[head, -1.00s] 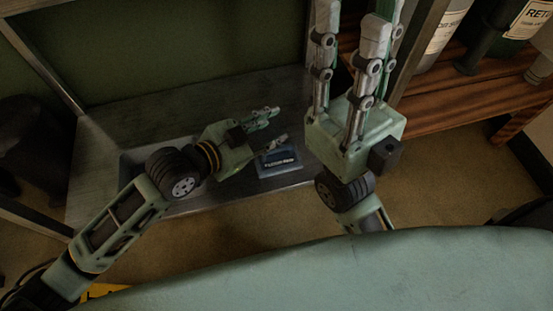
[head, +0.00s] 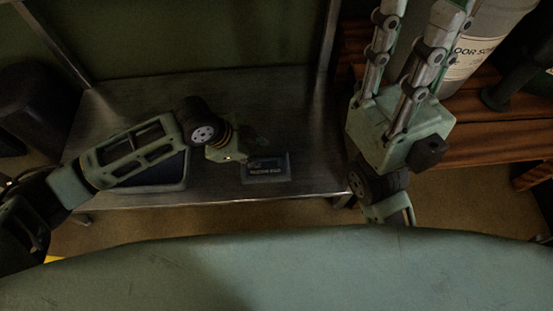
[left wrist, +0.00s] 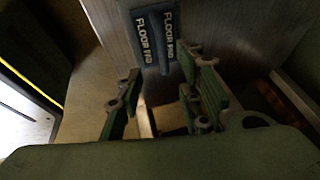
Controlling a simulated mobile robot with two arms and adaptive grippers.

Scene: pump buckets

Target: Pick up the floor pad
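The floor pad (head: 267,174) is a small dark blue-grey item with white lettering. It lies near the front edge of the grey metal shelf (head: 300,120). In the left wrist view, the floor pad (left wrist: 146,40) shows its "FLOOR PAD" lettering just beyond the fingertips. My left gripper (head: 258,146) is at the pad's far side in the head view, its fingers dark and partly hidden. In the left wrist view, my left gripper (left wrist: 168,66) has its fingers apart with nothing between them. My right gripper (head: 415,40) points up, fingers apart and empty, right of the shelf.
A dark blue tray (head: 150,186) sits on the shelf, partly under my left arm. Wooden slats (head: 485,140) at right hold a large labelled container (head: 480,50) and a dark one. A dark round object (head: 35,105) stands at far left. Metal posts rise from the shelf.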

